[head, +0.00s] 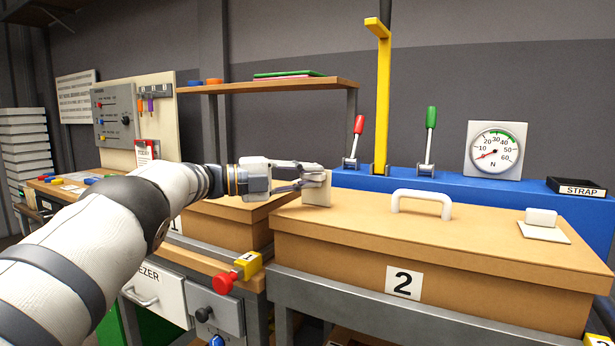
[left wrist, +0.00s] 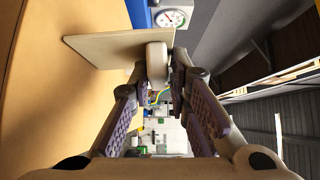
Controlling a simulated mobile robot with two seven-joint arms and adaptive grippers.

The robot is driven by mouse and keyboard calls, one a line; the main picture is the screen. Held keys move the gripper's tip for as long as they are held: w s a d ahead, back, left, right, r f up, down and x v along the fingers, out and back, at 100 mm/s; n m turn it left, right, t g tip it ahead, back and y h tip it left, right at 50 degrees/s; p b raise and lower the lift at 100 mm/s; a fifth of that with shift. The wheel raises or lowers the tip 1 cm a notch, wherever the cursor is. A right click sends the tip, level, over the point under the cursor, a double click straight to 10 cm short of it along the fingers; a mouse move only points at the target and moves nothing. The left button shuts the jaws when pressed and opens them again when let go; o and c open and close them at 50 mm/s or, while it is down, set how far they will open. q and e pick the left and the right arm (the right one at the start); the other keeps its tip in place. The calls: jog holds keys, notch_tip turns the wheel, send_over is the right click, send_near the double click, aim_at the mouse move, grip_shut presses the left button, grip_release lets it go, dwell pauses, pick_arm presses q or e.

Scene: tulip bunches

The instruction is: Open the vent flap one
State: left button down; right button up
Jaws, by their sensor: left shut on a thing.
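Box one (head: 232,208) is tan with a flat lid and a label 1, partly hidden behind my left arm and box two. Vent flap one, a pale square plate (head: 318,190), stands raised, roughly upright, at the lid's right end. In the left wrist view the plate (left wrist: 103,46) sticks out from the tan lid (left wrist: 45,110). My left gripper (head: 312,174) is shut on the flap's pale knob (left wrist: 156,62), which sits between the fingertips. My right gripper is not in view.
Box two (head: 440,240) stands in front, with a white handle (head: 422,203) and its own flat flap (head: 529,233). Behind are a yellow post (head: 381,110), red and green levers, and a gauge (head: 495,149). A wooden shelf (head: 275,86) hangs above my gripper.

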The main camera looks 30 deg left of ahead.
pick_arm(q)
jog(key=shift+f, duration=0.4)
jog(key=c, duration=1.6)
grip_release()
jog(key=shift+w, duration=0.1)
jog(key=shift+r, duration=0.15)
jog(key=shift+s+a, duration=0.25)
jog(key=shift+a, duration=0.05)
jog(key=v, duration=1.1)
jog(key=shift+s+a, duration=0.1)
jog(key=shift+s, duration=0.05)
